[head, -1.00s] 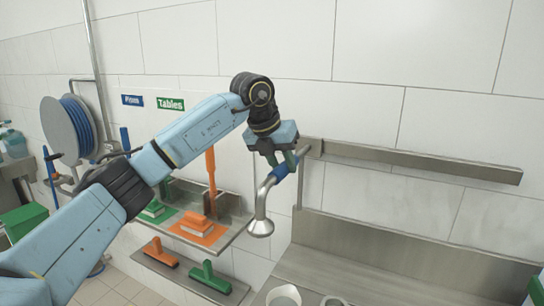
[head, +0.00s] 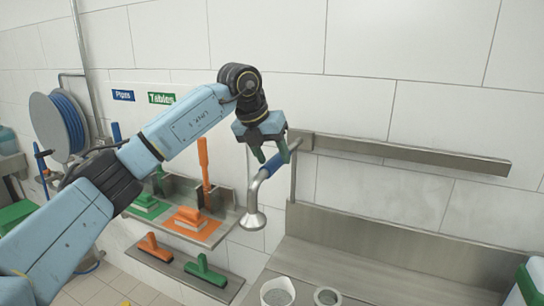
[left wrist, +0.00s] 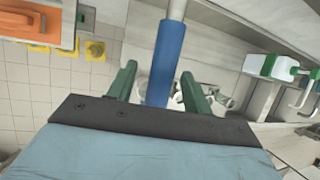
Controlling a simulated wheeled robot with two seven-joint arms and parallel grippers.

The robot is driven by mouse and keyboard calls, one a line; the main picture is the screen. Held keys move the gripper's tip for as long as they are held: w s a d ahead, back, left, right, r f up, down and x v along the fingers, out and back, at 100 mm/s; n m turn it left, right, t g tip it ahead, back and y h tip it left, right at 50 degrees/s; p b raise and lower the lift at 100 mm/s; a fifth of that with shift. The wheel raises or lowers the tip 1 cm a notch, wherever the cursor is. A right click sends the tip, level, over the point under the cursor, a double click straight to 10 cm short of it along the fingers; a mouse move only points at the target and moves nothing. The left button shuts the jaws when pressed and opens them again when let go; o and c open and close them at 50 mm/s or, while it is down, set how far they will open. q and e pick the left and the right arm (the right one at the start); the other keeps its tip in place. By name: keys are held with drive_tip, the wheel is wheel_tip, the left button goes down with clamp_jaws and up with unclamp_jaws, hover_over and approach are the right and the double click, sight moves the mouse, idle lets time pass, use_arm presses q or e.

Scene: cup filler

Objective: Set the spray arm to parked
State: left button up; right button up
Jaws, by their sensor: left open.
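The spray arm (head: 254,198) is a bent metal pipe on the wall with a blue grip sleeve and a round spray head (head: 252,221) hanging down at its left end. My left gripper (head: 272,156) is open, with its two green fingers just above and around the blue sleeve. In the left wrist view the blue sleeve (left wrist: 163,62) runs between the spread fingers (left wrist: 158,85), with a gap to the right finger; whether it touches the left one I cannot tell. My right gripper is out of view.
A metal rail (head: 420,156) runs along the wall to the right, above a steel sink unit (head: 380,245). Shelves with green and orange brushes (head: 190,218) are at lower left. A hose reel (head: 60,125) hangs at far left. Two round containers (head: 278,292) stand at the bottom.

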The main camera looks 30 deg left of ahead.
use_arm(q)
drive_tip(key=b+v, duration=0.1)
drive_tip(key=v, duration=1.1)
drive_tip(key=shift+s+r, duration=0.2)
drive_tip(key=shift+r, duration=0.1)
drive_tip(key=shift+a, duration=0.15)
